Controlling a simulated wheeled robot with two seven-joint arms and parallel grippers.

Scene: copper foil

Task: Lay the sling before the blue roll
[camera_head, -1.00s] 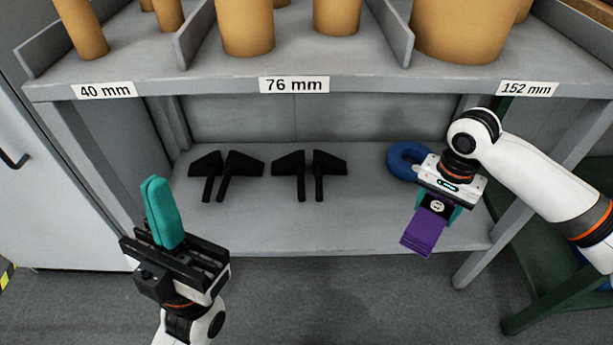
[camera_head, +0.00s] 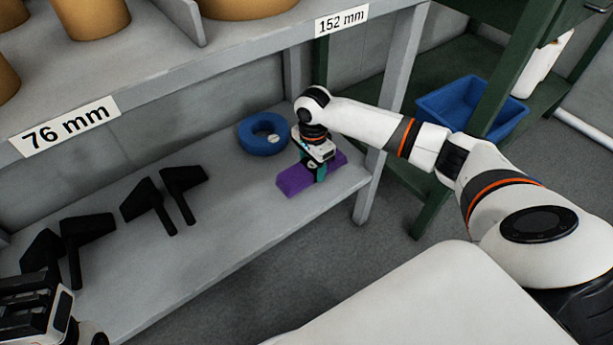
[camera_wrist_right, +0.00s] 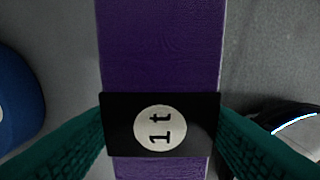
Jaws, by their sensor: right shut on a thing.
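The sling (camera_head: 292,184) is a folded purple strap with a black band marked "1 t", which shows in the right wrist view (camera_wrist_right: 160,45). It lies flat at the lower shelf's surface, in front of the blue roll (camera_head: 262,149) and slightly right; whether it bears fully on the shelf is hard to tell. The roll also shows at the left edge of the right wrist view (camera_wrist_right: 18,105). My right gripper (camera_head: 319,173) points down with its teal fingers shut on the sling's black band. My left gripper (camera_head: 35,308) shows only partly in the bottom left corner; its fingers are hidden.
The grey lower shelf (camera_head: 225,225) is bare left of the sling. Several black brackets (camera_head: 150,205) stand farther left. The upper shelf, labelled "152 mm" (camera_head: 342,20), overhangs the back. A shelf post (camera_head: 375,180) stands right of the sling. A blue bin (camera_head: 470,105) sits on a green rack.

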